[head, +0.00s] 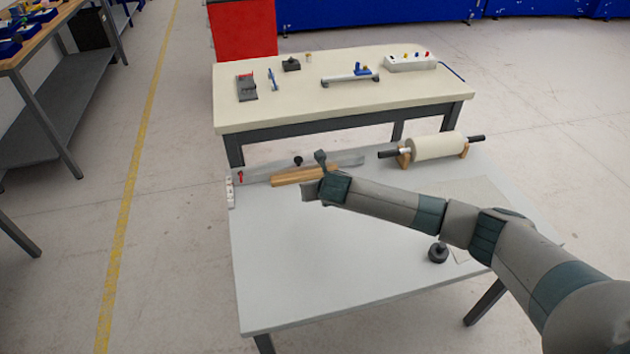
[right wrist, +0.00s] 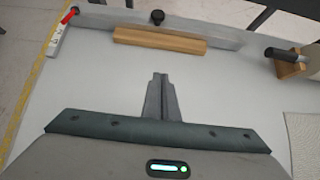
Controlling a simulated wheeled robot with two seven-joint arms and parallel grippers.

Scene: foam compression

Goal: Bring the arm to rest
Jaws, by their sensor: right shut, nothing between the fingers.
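My right arm comes in from the lower right in the head view and reaches over the grey-white table (head: 300,270). My right gripper (head: 308,191) is near a wooden block (head: 292,176) towards the table's back. In the right wrist view the right gripper (right wrist: 158,76) is shut and empty, its fingers together above bare table. The wooden block (right wrist: 160,40) lies beyond the fingertips, with a visible gap in that view. My left gripper is not in view.
A roller (head: 438,146) rests on wooden supports at the back right. A dark round knob-like object (head: 438,253) stands right of centre, under the forearm. A grey metal strip (right wrist: 225,38) with a black knob (right wrist: 157,17) runs along the back. The front left of the table is clear.

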